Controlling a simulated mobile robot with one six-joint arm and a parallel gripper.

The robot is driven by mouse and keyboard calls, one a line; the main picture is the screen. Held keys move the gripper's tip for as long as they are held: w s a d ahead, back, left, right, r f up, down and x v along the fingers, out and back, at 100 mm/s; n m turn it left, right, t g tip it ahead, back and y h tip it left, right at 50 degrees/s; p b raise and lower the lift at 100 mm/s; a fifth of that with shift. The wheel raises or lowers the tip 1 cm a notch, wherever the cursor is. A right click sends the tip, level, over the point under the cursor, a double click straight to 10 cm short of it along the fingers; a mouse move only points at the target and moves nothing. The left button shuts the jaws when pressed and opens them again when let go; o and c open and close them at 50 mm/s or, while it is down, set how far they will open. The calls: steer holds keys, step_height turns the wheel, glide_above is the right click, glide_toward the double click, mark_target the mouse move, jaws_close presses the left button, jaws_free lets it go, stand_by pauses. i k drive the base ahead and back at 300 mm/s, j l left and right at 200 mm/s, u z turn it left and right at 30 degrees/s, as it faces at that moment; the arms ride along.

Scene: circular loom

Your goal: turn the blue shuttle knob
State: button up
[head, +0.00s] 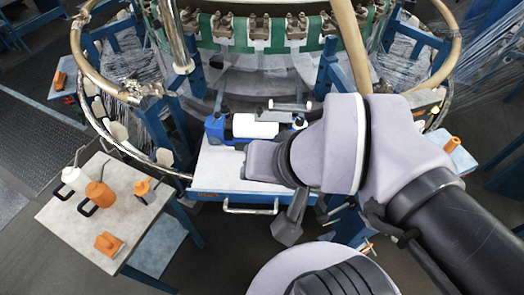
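A blue shuttle (216,130) with a white roll (254,126) lies on the pale blue-edged shelf (215,170) in front of the circular loom. A small blue part (299,123) shows at its right end; I cannot tell whether this is the knob. A grey metal bar (290,106) is just behind the roll. My wrist hides part of the shelf and the area right of the shuttle.
A side table (60,220) at left holds a white can (75,178), an orange can (101,193) and other orange items. The loom's metal ring (120,150) curves around the shelf. A handle (250,209) sticks out from the shelf front. Dark floor lies between table and shelf.

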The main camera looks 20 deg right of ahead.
mark_target(300, 121)
steer(key=i+j+z, duration=0.45)
steer(key=j, duration=0.15)
steer(key=i+j+z, duration=0.2)
steer(key=k+j, duration=0.05)
steer(key=j, duration=0.05)
